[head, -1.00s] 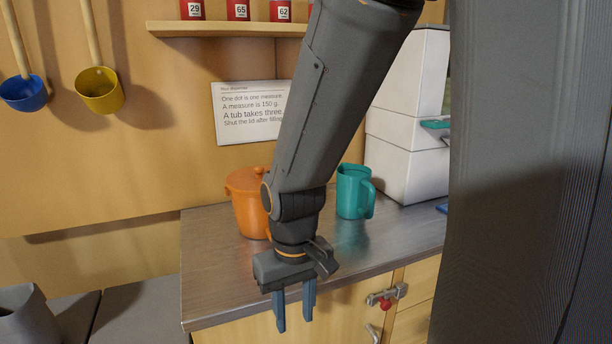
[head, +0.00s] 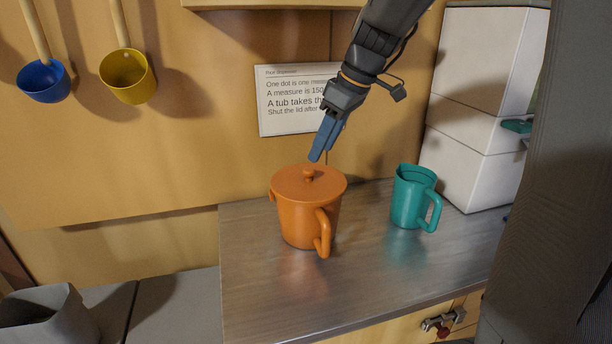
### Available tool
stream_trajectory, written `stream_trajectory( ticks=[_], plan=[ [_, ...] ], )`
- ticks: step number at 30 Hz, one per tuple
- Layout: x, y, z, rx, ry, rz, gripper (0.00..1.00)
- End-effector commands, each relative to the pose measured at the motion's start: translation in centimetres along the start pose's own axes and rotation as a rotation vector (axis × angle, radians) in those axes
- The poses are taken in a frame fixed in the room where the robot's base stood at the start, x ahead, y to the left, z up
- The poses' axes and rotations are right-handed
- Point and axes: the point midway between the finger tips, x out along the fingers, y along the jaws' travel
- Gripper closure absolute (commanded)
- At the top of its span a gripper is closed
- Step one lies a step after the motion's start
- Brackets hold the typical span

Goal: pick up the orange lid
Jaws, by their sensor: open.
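The orange lid (head: 290,180) sits on top of an orange pot (head: 300,222) with handles, on the metal counter. The lid has a small round knob (head: 309,173) at its middle. My gripper (head: 314,158) points down, with its blue fingers just above the knob and tilted a little. The fingers look empty and overlap in this view, so the gap between them is hard to see. I cannot tell whether the tips touch the knob.
A teal jug (head: 408,200) stands right of the pot on the counter (head: 350,290). White boxes (head: 470,150) stand behind it. A blue ladle (head: 44,82) and a yellow ladle (head: 128,78) hang at left. A written sign (head: 285,118) is on the wall behind my gripper. The counter's front is clear.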

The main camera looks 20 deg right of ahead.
Motion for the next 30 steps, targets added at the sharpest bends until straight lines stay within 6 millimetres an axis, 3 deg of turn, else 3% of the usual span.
stream_trajectory(
  ticks=[18,26,30],
  plan=[
    [6.8,-0.1,-0.5,0.001,-0.004,-0.002,0.55],
    [7.1,0.0,-0.5,0.001,-0.002,0.000,0.55],
    [7.1,0.0,-0.5,0.001,-0.002,0.000,0.76]
  ],
)
